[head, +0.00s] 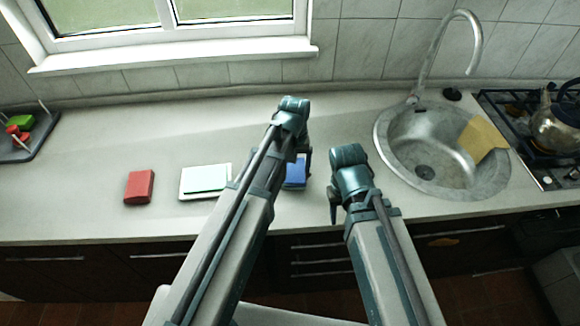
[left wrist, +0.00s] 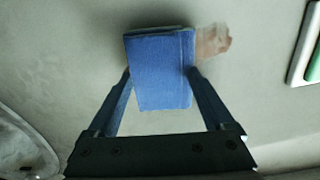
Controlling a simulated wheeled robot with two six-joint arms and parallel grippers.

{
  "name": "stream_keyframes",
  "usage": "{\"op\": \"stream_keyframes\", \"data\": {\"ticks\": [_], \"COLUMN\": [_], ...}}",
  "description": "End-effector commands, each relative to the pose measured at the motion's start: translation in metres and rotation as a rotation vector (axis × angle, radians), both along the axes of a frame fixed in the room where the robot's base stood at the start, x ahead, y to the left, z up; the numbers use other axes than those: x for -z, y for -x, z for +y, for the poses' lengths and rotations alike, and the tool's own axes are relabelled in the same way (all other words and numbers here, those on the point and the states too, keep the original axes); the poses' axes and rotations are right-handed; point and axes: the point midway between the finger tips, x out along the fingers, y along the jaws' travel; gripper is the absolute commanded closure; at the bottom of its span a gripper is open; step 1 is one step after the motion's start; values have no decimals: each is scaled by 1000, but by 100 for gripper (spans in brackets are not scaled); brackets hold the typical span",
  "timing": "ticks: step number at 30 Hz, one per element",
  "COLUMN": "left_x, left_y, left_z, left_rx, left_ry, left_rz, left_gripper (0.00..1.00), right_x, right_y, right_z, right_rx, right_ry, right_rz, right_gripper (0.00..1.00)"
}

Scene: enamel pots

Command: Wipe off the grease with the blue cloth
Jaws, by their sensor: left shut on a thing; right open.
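The blue cloth (head: 296,173) is a folded block low at the worktop, partly hidden by my left arm in the head view. My left gripper (left wrist: 160,75) is shut on the blue cloth (left wrist: 162,75), with one finger on each side. A reddish-brown grease smear (left wrist: 212,41) lies on the worktop beside the cloth in the left wrist view, and the cloth may cover part of it. The smear is hidden in the head view. My right gripper (head: 334,205) is open and empty, near the worktop's front edge, right of the cloth.
A hob with a kettle (head: 558,122) stands beyond.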

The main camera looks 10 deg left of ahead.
Motion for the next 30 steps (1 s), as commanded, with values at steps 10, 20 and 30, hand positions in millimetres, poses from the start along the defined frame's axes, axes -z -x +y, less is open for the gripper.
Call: {"op": "stream_keyframes", "data": {"ticks": [10, 20, 30], "left_x": [2, 3, 3], "left_y": [-5, -9, -13], "left_z": [-16, -35, -48], "left_rx": [3, 1, 3], "left_ry": [0, 2, 4], "left_rz": [0, 0, -1], "left_gripper": [76, 76, 76], "right_x": [2, 3, 3], "right_y": [0, 0, 0], "right_z": [0, 0, 0], "right_rx": [0, 0, 0], "right_ry": [0, 0, 0], "right_rz": [0, 0, 0], "right_gripper": [50, 50, 50]}}
